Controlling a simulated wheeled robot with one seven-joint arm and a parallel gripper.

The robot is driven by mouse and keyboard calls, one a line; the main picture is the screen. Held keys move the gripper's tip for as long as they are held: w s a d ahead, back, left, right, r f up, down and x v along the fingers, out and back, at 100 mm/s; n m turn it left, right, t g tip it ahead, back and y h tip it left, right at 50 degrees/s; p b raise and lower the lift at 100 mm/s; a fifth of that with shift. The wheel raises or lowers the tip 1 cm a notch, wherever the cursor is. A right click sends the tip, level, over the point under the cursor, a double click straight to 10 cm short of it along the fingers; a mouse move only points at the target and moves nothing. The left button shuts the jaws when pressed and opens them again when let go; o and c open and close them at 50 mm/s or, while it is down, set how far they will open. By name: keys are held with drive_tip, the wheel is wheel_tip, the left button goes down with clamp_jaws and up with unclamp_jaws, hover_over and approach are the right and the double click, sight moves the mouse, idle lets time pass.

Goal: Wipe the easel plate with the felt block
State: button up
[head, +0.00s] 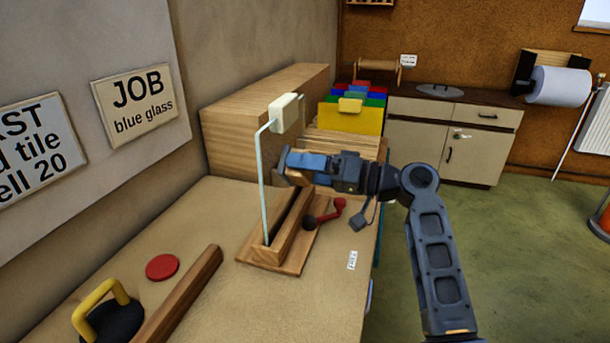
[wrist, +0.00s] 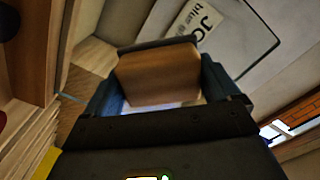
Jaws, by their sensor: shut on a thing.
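The easel plate (head: 263,190) is a clear glass pane, seen nearly edge-on in the head view. It stands upright in a wooden easel base (head: 283,257) on the bench, with a cream block (head: 284,112) at its top edge. My gripper (head: 298,168) is at the right of the pane, above the base. It is shut on the felt block (wrist: 158,75), a tan-brown block that fills the space between the blue fingers in the wrist view. I cannot tell whether the block touches the pane. The pane's far part is hidden or too transparent to follow.
A red handle (head: 338,207) with a dark knob sits beside the easel base. A wooden bar (head: 180,300), a red disc (head: 162,267) and a yellow-handled suction cup (head: 108,318) lie in front. A wooden box (head: 245,115) and coloured sheets (head: 352,118) stand behind.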

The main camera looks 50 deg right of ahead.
sight(285, 177)
drive_tip(key=w+d+b, duration=0.2)
drive_tip(key=d+b, duration=0.1)
drive_tip(key=d, duration=0.3)
drive_tip(key=shift+w+d, duration=0.2)
drive_tip(key=shift+w, duration=0.15)
idle(0.4)
drive_tip(key=shift+s+a+p, duration=0.25)
drive_tip(key=shift+s+a, duration=0.2)
drive_tip(key=shift+a, duration=0.65)
drive_tip(key=shift+s+a+p, duration=0.25)
drive_tip(key=shift+s+a, duration=0.15)
drive_tip(key=shift+a, duration=0.75)
drive_tip(key=shift+s+a+p, duration=0.25)
drive_tip(key=shift+s+a, duration=0.2)
drive_tip(key=shift+a, duration=0.65)
drive_tip(key=shift+s+a, duration=0.25)
drive_tip(key=shift+a, duration=0.65)
drive_tip(key=shift+s+a, duration=0.2)
drive_tip(key=shift+a, duration=0.65)
drive_tip(key=shift+s, duration=0.1)
drive_tip(key=shift+v, duration=2.95)
